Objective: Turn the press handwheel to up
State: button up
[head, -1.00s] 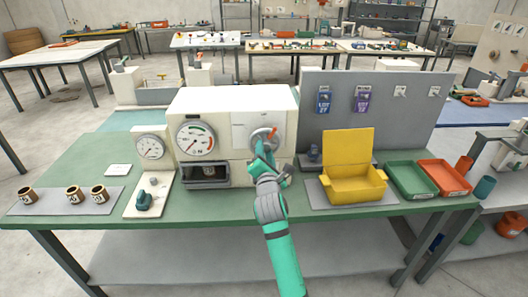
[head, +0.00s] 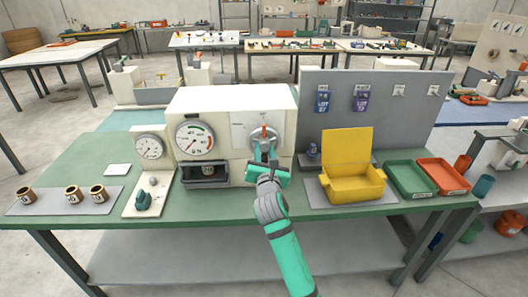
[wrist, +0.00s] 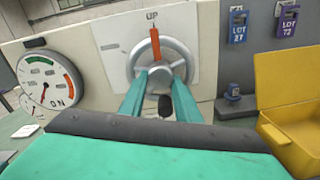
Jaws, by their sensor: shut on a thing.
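The press handwheel (head: 254,133) is a grey ring on the right front of the cream press (head: 232,100). Its orange pointer (head: 264,131) stands upright. In the wrist view the handwheel (wrist: 132,58) shows large, and the orange pointer (wrist: 155,44) points at the printed word UP (wrist: 151,15). My gripper (head: 263,152) is at the lower middle of the wheel. In the wrist view my gripper (wrist: 161,76) has its teal fingers closed in on the wheel's centre; the exact part between the tips is hidden. A dark knob (wrist: 165,105) shows between the fingers.
A large gauge (head: 195,138) sits left of the wheel, above a recess holding a dark cup (head: 208,170). A yellow open box (head: 352,185) stands at the right before a grey panel (head: 375,105). Green (head: 411,193) and orange (head: 441,188) trays lie farther right.

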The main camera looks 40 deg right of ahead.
jog(key=shift+w+a+f, duration=0.1)
jog(key=shift+a+f, duration=0.05)
jog(key=shift+f, duration=0.1)
jog(key=o, duration=0.9)
jog(key=shift+o, duration=0.7)
jog(key=shift+r, duration=0.1)
jog(key=v, duration=1.1)
jog(key=shift+d, duration=0.35)
jog(key=shift+a, duration=0.15)
